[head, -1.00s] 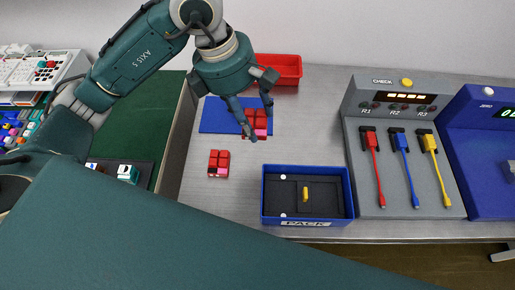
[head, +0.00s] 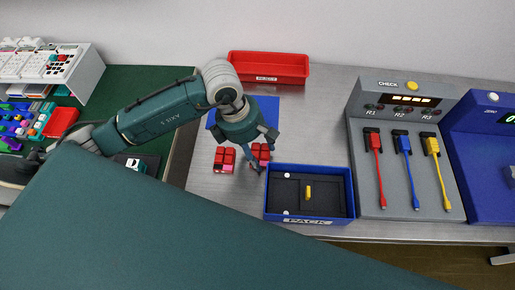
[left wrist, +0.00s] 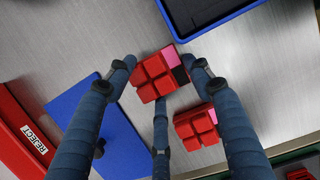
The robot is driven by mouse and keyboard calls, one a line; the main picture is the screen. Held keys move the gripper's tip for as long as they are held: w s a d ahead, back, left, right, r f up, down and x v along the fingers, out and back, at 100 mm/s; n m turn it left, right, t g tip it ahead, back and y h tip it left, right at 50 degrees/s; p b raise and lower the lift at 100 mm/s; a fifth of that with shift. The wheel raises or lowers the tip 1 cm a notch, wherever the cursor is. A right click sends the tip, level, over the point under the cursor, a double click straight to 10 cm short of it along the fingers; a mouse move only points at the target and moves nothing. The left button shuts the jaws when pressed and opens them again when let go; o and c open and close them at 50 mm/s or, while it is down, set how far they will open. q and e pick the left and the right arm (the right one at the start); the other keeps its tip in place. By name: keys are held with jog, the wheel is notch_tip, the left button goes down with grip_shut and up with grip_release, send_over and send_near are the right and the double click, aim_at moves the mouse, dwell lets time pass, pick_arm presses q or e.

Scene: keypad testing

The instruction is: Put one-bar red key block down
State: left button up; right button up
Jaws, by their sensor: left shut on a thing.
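My left gripper (head: 258,159) points down over the steel table and is shut on a red key block (head: 263,150). In the left wrist view this red key block (left wrist: 160,73) sits between the fingers (left wrist: 161,78); it has several red keys, a pink part and a black part at one end. It is at or just above the table; I cannot tell if it touches. A second red key block (head: 225,157) lies on the table just left of it and also shows in the left wrist view (left wrist: 197,127). Bar marks are too small to read. My right gripper is not in view.
A blue PACK tray (head: 349,206) with a yellow piece (head: 308,192) stands close right of the gripper. A blue mat (head: 268,104) lies behind it, then a red REJECT bin (head: 268,78). A grey CHECK station (head: 367,207) with three cables is farther right.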

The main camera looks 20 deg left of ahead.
pick_arm(q)
jog(key=shift+f, duration=0.15)
jog(key=o, duration=1.2)
jog(key=shift+c, duration=0.2)
